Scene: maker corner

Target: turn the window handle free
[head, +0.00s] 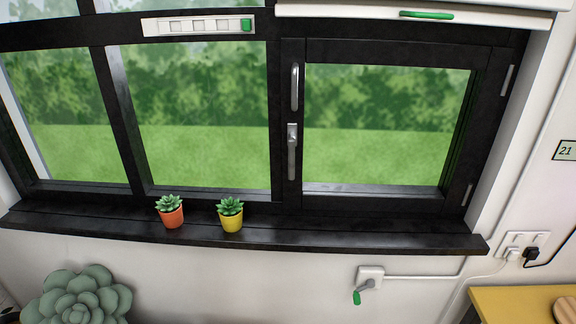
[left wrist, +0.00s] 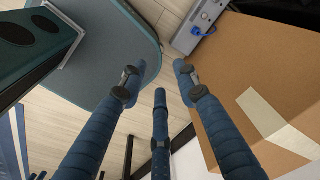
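The silver window handle (head: 292,150) is on the dark frame of the right casement in the head view. Its lever hangs straight down from its mount. The casement window (head: 388,190) looks closed in its frame. A separate fixed silver pull bar (head: 294,87) is just above the handle. Neither gripper shows in the head view. In the left wrist view my left gripper (left wrist: 160,80) has its blue fingers spread, with nothing between them, above the floor and away from the window. My right gripper is not in view.
An orange pot (head: 172,217) and a yellow pot (head: 231,222) with succulents stand on the dark sill (head: 330,233), left of the handle. A crank with a green grip (head: 357,297) is on the wall below. A cardboard box (left wrist: 265,75) is right of my left gripper.

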